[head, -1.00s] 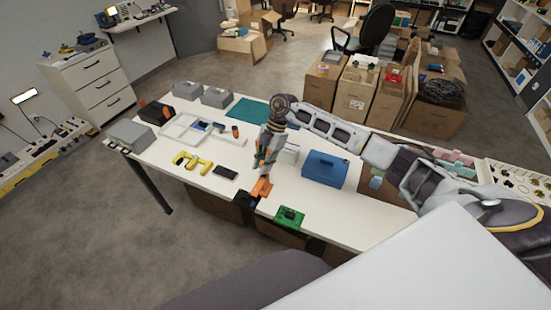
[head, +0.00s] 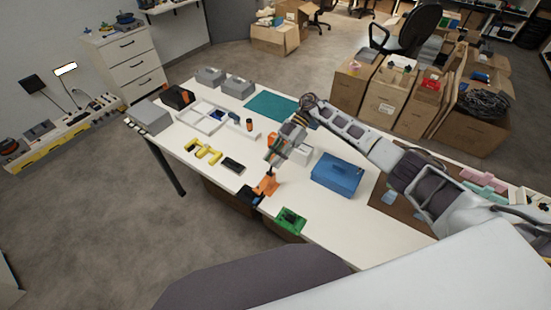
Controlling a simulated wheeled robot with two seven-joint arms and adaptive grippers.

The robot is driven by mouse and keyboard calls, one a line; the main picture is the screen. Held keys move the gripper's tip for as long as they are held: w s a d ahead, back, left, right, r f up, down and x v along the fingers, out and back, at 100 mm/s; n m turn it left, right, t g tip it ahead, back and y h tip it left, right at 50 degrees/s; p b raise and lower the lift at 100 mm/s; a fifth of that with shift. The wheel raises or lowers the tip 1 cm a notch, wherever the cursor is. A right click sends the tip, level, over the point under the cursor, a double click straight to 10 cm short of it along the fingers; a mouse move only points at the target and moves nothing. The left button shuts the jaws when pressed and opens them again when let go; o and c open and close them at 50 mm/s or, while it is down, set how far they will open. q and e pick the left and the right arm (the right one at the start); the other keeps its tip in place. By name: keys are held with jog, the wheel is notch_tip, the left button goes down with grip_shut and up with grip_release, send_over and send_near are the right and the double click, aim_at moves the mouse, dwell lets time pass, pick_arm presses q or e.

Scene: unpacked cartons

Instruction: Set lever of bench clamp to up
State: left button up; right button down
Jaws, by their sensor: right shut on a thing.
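The bench clamp (head: 249,195) has a dark body and sits at the near edge of the white table. Its orange lever (head: 266,187) stands above the body, on the right. My right gripper (head: 270,173) reaches down from above and is shut on the top of the orange lever. The fingers are small in view and hide the lever's upper end. The exact angle of the lever is hard to tell. My left gripper is not in view.
A green block with a dark top (head: 290,221) lies right of the clamp. A blue box (head: 337,174) stands behind it. A black flat item (head: 233,165) and yellow pieces (head: 203,151) lie to the left. The white table (head: 218,183) is bare just left of the clamp.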

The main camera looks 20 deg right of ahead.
jog(key=shift+w+d, duration=0.1)
jog(key=shift+d, duration=0.05)
dwell(0.4)
jog(key=c, duration=1.3)
grip_release()
jog(key=shift+f, duration=0.1)
jog(key=shift+v, duration=6)
jog(key=shift+w+d+f, duration=0.1)
jog(key=shift+f, duration=0.05)
notch_tip(320, 180, up, 9)
jog(key=p, duration=0.9)
jog(key=shift+r+p, duration=0.5)
jog(key=shift+p, duration=0.05)
